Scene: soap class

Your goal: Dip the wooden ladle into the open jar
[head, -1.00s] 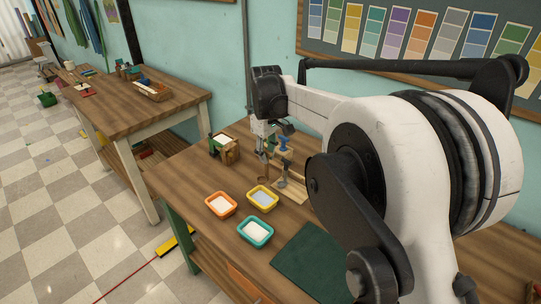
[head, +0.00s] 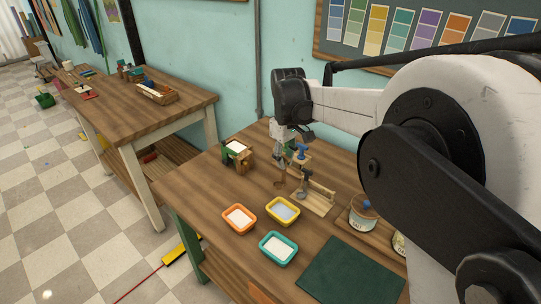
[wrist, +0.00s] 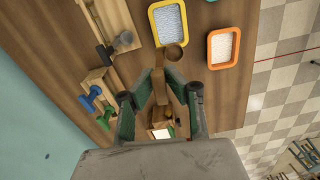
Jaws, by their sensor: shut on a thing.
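My gripper (head: 287,160) is above the back of the near table, pointing down. In the wrist view my gripper (wrist: 162,92) has its fingers closed around the handle of the wooden ladle (wrist: 172,56). The ladle also shows in the head view (head: 280,184), hanging below the fingers with its small brown bowl low, behind the yellow tray. A pale lettered jar (head: 361,218) stands on a wooden board to the right, with something brown and blue at its top. A second jar (head: 399,243) is partly hidden by my arm. I cannot tell which jar is open.
Yellow (head: 295,214), orange (head: 226,221) and teal (head: 263,252) trays of pale material lie in front. A wooden rig (head: 318,203) stands right of the ladle, a wooden holder (head: 243,165) left. A dark green mat (head: 350,272) lies bare at the front right.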

